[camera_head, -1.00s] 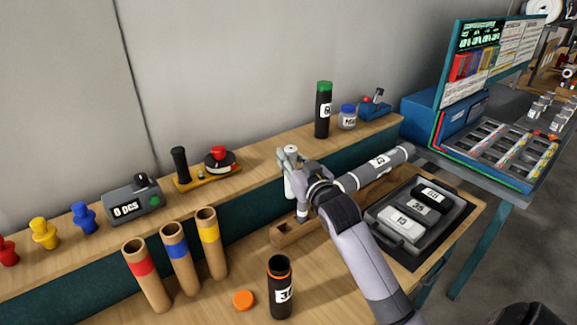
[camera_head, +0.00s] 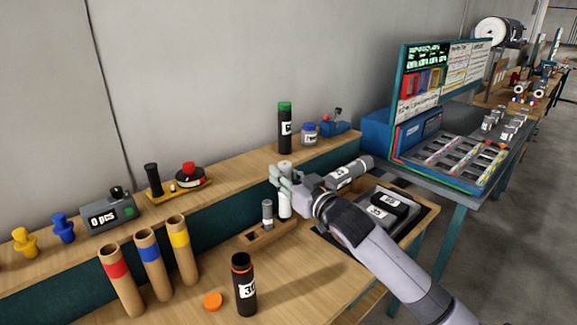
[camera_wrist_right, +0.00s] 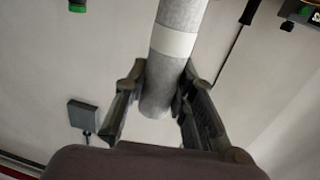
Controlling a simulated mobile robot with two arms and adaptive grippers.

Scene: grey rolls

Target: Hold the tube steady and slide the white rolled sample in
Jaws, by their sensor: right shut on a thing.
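My right gripper (camera_head: 282,180) is shut on an upright grey roll with a white band (camera_head: 285,206), just right of a second grey roll (camera_head: 267,211) that stands in a wooden holder (camera_head: 255,240). The right wrist view shows the same roll (camera_wrist_right: 174,60) between both fingers (camera_wrist_right: 160,88); whether its lower end touches the holder cannot be told. A black tube with an orange rim (camera_head: 244,290) stands upright and open on the bench, apart from the gripper. Its interior is dark. An orange cap (camera_head: 212,301) lies beside it. My left gripper is not in view.
Three cardboard tubes with red, blue and yellow bands (camera_head: 150,262) stand left of the black tube. A dark tray (camera_head: 330,236) with labelled blocks sits behind my right arm. A grey labelled cylinder (camera_head: 350,172) lies near the back. The raised shelf (camera_head: 225,182) holds more objects.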

